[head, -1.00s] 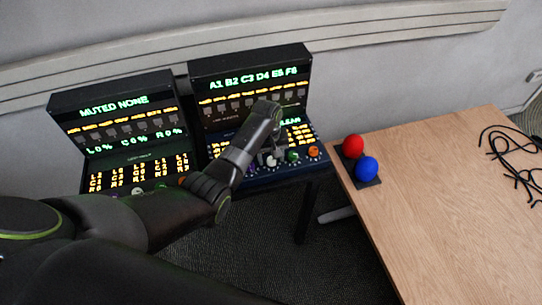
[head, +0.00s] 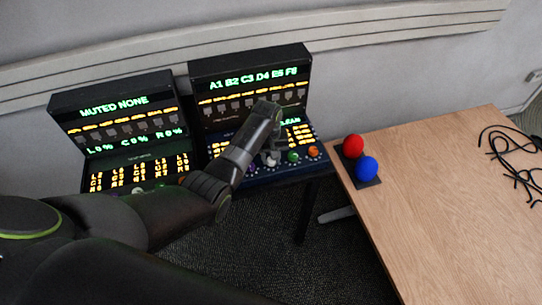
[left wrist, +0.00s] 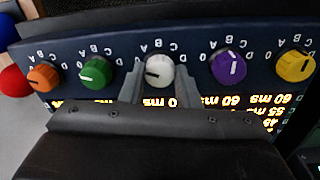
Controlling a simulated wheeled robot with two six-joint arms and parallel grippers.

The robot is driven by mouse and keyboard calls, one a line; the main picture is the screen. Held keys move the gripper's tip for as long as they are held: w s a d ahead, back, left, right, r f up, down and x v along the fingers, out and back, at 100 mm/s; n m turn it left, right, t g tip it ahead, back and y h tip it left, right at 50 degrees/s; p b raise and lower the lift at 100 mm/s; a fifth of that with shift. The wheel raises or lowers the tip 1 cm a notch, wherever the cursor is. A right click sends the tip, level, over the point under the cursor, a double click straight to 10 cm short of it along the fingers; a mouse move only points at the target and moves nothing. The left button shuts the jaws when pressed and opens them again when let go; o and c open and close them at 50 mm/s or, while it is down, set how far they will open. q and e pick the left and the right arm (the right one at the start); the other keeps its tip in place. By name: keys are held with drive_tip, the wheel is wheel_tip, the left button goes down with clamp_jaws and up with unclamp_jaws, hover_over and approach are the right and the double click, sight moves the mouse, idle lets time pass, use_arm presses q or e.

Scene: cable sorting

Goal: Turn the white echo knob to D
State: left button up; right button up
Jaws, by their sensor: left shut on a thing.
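The white knob (left wrist: 159,70) sits in the middle of a row of coloured knobs on the dark blue panel edge (left wrist: 205,32). In the left wrist view the lettering is upside down and the knob's dark mark points to the picture's left. My left gripper (left wrist: 160,82) has one finger on each side of the white knob and is shut on it. In the head view the white knob (head: 271,159) shows at the tip of my left gripper (head: 268,153), partly hidden. My right gripper is not in view.
Beside the white knob are a green knob (left wrist: 96,73), an orange knob (left wrist: 44,77), a purple knob (left wrist: 228,67) and a yellow knob (left wrist: 295,66). A second console (head: 117,104) stands at left. A wooden table (head: 445,210) at right bears red (head: 353,145) and blue (head: 367,168) balls.

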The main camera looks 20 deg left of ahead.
use_arm(q)
drive_tip(key=m+p, duration=0.1)
drive_tip(key=m, duration=0.1)
drive_tip(key=shift+r+m, duration=0.15)
drive_tip(key=shift+m, duration=0.25)
drive_tip(key=m+p, duration=0.1)
drive_tip(key=m, duration=0.2)
drive_tip(key=shift+w+m, duration=0.1)
drive_tip(key=shift+m, duration=0.2)
drive_tip(key=m, duration=0.3)
drive_tip(key=shift+d+m, duration=0.1)
drive_tip(key=shift+m, duration=0.3)
drive_tip(key=m+p, duration=0.1)
drive_tip(key=m, duration=0.3)
drive_tip(key=shift+g, duration=0.3)
drive_tip(key=m, duration=0.6)
drive_tip(key=shift+d+m, duration=0.1)
drive_tip(key=shift+m, duration=0.3)
drive_tip(key=m, duration=0.3)
drive_tip(key=shift+m+y, duration=0.3)
drive_tip(key=shift+m, duration=1.7)
drive_tip(key=o, duration=1)
